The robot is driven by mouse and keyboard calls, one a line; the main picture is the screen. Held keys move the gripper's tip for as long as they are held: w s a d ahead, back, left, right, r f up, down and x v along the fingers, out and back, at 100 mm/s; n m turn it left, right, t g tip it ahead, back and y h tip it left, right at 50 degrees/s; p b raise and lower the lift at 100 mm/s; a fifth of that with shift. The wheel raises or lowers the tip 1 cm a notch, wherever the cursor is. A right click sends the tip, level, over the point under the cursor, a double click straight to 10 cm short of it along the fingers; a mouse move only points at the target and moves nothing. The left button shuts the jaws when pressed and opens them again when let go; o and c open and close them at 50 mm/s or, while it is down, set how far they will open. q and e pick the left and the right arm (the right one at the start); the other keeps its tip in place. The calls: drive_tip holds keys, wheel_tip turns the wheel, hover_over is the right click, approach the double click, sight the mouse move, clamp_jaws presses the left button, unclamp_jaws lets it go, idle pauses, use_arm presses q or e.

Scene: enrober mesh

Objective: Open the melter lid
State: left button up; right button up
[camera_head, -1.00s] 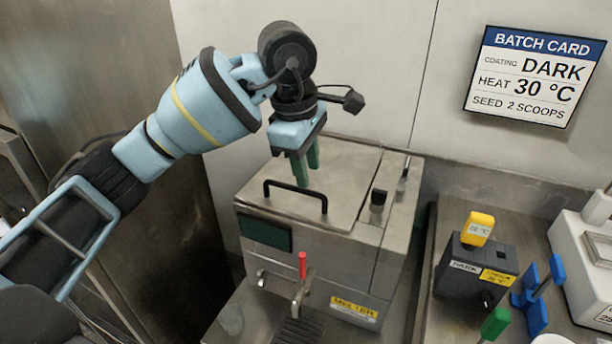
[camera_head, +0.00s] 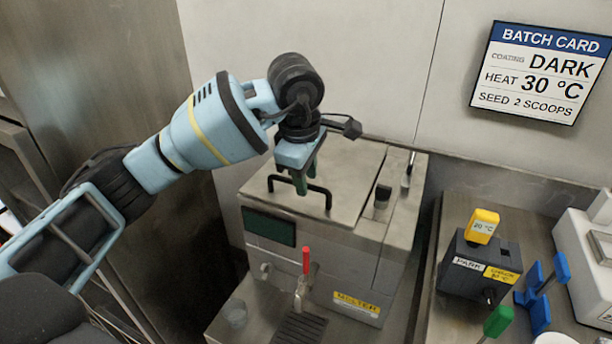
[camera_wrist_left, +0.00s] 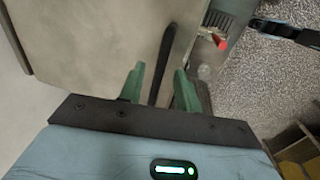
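The melter (camera_head: 350,262) is a steel box with a flat lid (camera_head: 342,165) lying shut on its top. A black bar handle (camera_head: 327,198) stands along the lid's front edge. My left gripper (camera_head: 301,188) points down at the handle, its green fingers overlapping the bar in the head view. In the left wrist view the handle (camera_wrist_left: 162,65) runs between the two green fingertips (camera_wrist_left: 158,82), which are apart. Visible gaps remain on each side of the bar there. My right gripper is in neither view.
A red-handled tap (camera_head: 306,262) is on the melter's front, above a drip grate (camera_head: 300,328). To the right are a dark block with a yellow-topped tool (camera_head: 483,226), blue and green tools, and a white scale (camera_head: 590,250). A wall is close behind.

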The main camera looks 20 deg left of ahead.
use_arm(q)
drive_tip(key=shift+f, duration=0.2)
clamp_jaws()
drive_tip(key=shift+r, duration=0.1)
